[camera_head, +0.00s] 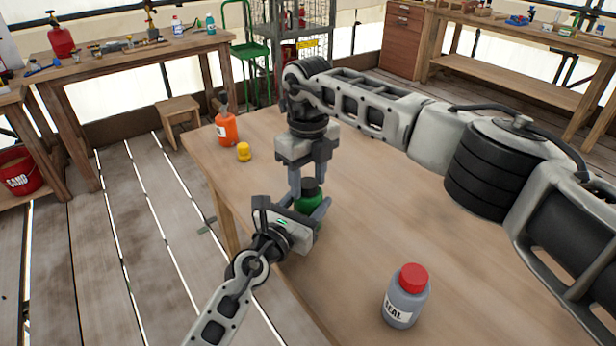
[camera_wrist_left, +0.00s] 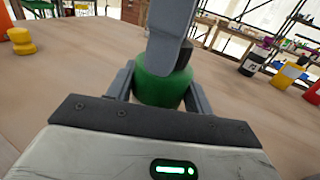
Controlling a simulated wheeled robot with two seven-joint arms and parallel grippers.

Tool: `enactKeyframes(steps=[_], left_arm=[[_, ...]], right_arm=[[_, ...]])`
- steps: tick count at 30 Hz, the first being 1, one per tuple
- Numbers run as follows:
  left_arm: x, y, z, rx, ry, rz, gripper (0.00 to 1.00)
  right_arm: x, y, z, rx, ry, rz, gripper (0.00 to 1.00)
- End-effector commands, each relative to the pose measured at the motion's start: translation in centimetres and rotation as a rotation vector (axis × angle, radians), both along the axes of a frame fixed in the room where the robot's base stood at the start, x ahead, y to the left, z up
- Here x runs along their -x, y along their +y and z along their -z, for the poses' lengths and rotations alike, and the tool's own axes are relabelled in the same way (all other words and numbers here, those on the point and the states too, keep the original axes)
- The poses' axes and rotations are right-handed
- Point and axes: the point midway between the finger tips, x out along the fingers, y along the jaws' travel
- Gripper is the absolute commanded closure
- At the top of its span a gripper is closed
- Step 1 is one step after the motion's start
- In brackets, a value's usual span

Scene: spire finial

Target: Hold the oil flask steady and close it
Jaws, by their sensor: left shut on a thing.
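The green flask (camera_head: 306,203), which I take to be the oil flask, stands near the table's left edge; it also shows in the left wrist view (camera_wrist_left: 160,88). My left gripper (camera_head: 304,212) is shut on its body, one finger on each side. A black cap (camera_head: 310,185) is at the top of the flask, partly hidden behind a right finger in the left wrist view (camera_wrist_left: 185,56). My right gripper (camera_head: 308,180) points down from above with its fingers around the cap. Whether they press on it, and whether the cap is fully seated, I cannot tell.
An orange bottle (camera_head: 226,129) and a small yellow cap-like piece (camera_head: 244,152) stand at the table's far left corner. A grey bottle marked SEAL with a red cap (camera_head: 407,296) stands at the front. The wooden tabletop (camera_head: 370,215) between is clear. My right arm spans above the table.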

Motion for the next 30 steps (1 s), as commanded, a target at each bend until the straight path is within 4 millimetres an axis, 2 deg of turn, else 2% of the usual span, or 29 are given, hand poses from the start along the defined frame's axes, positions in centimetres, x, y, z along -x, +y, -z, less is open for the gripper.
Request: enactKeyframes(steps=[9, 13, 17, 24, 30], left_arm=[[0.0, 0.0, 0.1, -0.001, 0.001, 0.000, 1.00], [0.0, 0.0, 0.0, -0.001, 0.001, 0.000, 1.00], [0.0, 0.0, 0.0, -0.001, 0.001, 0.000, 1.00], [0.0, 0.0, 0.1, -0.001, 0.001, 0.000, 1.00], [0.0, 0.0, 0.1, -0.001, 0.001, 0.000, 1.00]], right_arm=[[0.0, 0.0, 0.0, 0.000, 0.000, -0.002, 0.41], [-0.1, 0.0, -0.9, -0.001, -0.004, -0.003, 0.41], [-0.1, 0.0, -3.2, -0.001, -0.004, -0.002, 0.41], [-0.1, 0.0, -8.4, -0.001, -0.005, -0.001, 0.41], [0.0, 0.0, -11.2, -0.001, -0.002, -0.001, 0.41]])
